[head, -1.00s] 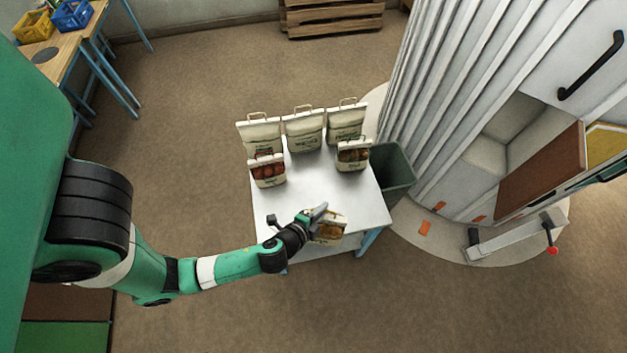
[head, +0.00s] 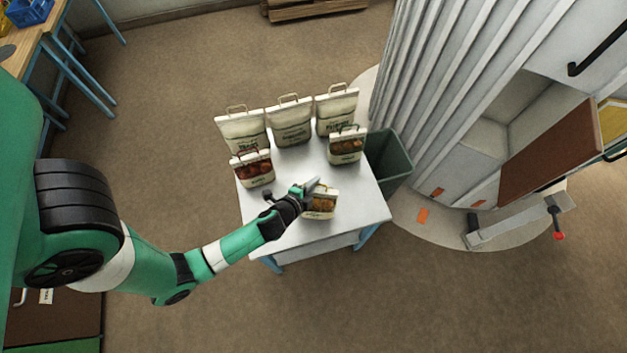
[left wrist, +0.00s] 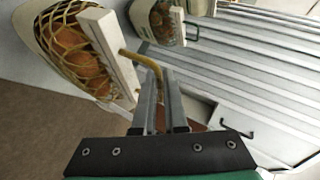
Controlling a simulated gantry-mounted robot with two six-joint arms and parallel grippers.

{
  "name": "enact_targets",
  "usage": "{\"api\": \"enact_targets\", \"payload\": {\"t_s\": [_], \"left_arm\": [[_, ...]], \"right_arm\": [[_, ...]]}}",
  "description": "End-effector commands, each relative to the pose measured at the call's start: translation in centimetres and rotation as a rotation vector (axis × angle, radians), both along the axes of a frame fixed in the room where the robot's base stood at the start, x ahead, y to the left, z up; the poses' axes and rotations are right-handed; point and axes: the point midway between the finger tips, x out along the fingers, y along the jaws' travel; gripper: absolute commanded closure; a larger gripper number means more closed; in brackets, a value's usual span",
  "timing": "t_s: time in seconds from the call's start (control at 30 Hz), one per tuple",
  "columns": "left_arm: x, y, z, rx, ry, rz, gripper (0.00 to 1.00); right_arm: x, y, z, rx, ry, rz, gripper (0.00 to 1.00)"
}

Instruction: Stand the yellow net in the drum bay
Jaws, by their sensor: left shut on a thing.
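The yellow net (head: 320,205) is a small pale sack with a netted window and orange contents, at the front right part of the white table. Its yellow handle shows between my fingers in the left wrist view, where the netted body (left wrist: 82,60) appears tilted at upper left. My left gripper (head: 311,188) is shut on the handle. Whether the sack touches the table cannot be told. The drum (head: 440,90) is a tall ribbed grey-white body at the right, with an open bay (head: 537,112) beside a brown panel (head: 548,155). My right gripper is not in view.
Behind on the table (head: 300,235) stand three tall sacks (head: 290,122), with smaller netted sacks at left (head: 252,168) and right (head: 346,146). A dark green bin (head: 392,165) stands between table and drum. A grey arm with a red knob (head: 515,220) lies before the drum.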

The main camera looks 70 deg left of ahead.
Motion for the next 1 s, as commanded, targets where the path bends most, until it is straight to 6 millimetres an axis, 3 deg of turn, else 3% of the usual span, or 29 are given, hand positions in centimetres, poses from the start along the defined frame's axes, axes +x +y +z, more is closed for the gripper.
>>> {"api": "enact_targets", "payload": {"t_s": [0.27, 0.53, 0.97, 1.0], "left_arm": [[0.3, 0.3, -0.5, 0.003, -0.006, -0.002, 1.0], [0.0, 0.7, -4.2, 0.003, -0.005, 0.006, 1.0], [0.0, 0.8, -4.4, 0.003, -0.006, 0.008, 1.0], [-0.2, 0.7, -4.6, 0.001, 0.0, 0.009, 0.85]], "right_arm": [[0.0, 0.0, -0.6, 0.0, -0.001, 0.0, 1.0], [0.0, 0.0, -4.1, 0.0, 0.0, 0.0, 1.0], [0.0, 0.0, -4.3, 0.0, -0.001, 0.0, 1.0], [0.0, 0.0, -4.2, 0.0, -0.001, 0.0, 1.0]]}}
